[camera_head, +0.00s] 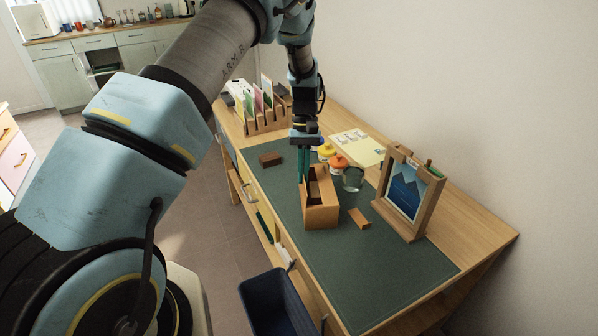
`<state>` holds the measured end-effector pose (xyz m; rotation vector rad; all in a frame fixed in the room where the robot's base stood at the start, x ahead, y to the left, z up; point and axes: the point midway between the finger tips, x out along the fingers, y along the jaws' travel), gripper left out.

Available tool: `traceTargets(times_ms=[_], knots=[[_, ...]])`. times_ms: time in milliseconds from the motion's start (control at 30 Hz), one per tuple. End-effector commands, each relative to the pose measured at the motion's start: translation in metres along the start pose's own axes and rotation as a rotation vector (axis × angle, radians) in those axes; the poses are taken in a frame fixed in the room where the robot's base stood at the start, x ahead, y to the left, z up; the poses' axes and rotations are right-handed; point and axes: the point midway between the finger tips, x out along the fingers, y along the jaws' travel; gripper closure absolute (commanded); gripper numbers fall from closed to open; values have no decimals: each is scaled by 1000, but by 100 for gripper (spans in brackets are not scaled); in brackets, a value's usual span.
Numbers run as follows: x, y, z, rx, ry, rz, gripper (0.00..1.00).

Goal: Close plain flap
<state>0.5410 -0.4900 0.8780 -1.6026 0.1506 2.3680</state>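A wooden box (321,214) stands on the dark green desk mat, with its top at least partly open and a dark inside showing. Upright and slanted wooden parts show at its top, but I cannot tell which of them is the plain flap. My gripper (304,180) points down at the back left of the box top, with its teal fingertips at or just over the rim. The fingers look close together; whether they are shut or touch the box is too small to tell.
A small dark block (270,160) lies behind the box, and an orange-brown block (359,219) lies to its right. A glass (353,180), paint jars (338,162) and a framed picture (407,193) stand to the right. The mat's front (365,285) is clear.

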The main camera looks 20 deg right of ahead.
Motion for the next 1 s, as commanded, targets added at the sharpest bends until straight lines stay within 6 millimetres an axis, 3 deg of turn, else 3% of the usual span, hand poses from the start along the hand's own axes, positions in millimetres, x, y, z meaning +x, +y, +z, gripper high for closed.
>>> traceTargets(times_ms=[600,1000], knots=[[14,25,-6,-220,2,-540,100],[20,33,-8,-333,1,-807,100]])
